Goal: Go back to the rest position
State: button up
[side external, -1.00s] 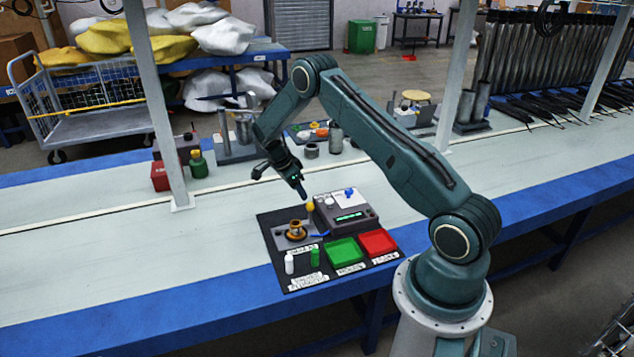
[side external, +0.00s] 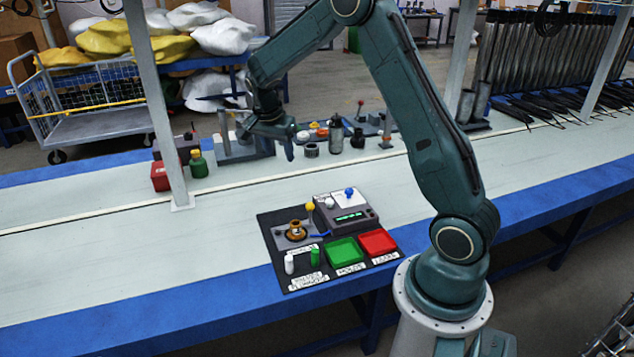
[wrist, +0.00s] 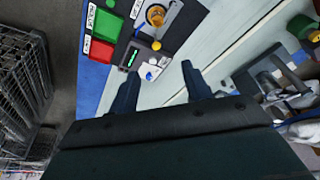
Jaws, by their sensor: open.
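My gripper (side external: 289,152) is raised above the bench, behind the black work mat (side external: 268,222). In the wrist view its two fingers (wrist: 158,88) stand apart with nothing between them. On the mat are a brass-coloured part (side external: 295,227) on a grey plate, a grey device (side external: 355,213) with a green display, a green tray (side external: 344,251) and a red tray (side external: 378,243). A white bottle (side external: 289,264) and a green bottle (side external: 315,257) stand upright at the mat's front. The green tray also shows in the wrist view (wrist: 105,22).
Along the bench's back stand a red box (side external: 160,176), a dark green bottle with a yellow cap (side external: 198,164), a metal fixture (side external: 235,148) and several small parts. A grey post (side external: 160,110) rises at the left. The bench left of the mat is clear.

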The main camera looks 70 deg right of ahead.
jog(key=s+a+r+n+t+y, duration=0.1)
jog(key=s+a+r+n+t, duration=0.2)
jog(key=s+a+r+n, duration=0.8)
jog(key=s+a+r+n+t+y, duration=0.1)
jog(key=s+a+r+n, duration=0.1)
jog(key=s+a, duration=0.3)
jog(key=s+a+r+n+t+y, duration=0.1)
jog(key=s+a+n, duration=0.4)
jog(key=s, duration=0.6)
jog(key=shift+r, duration=0.65)
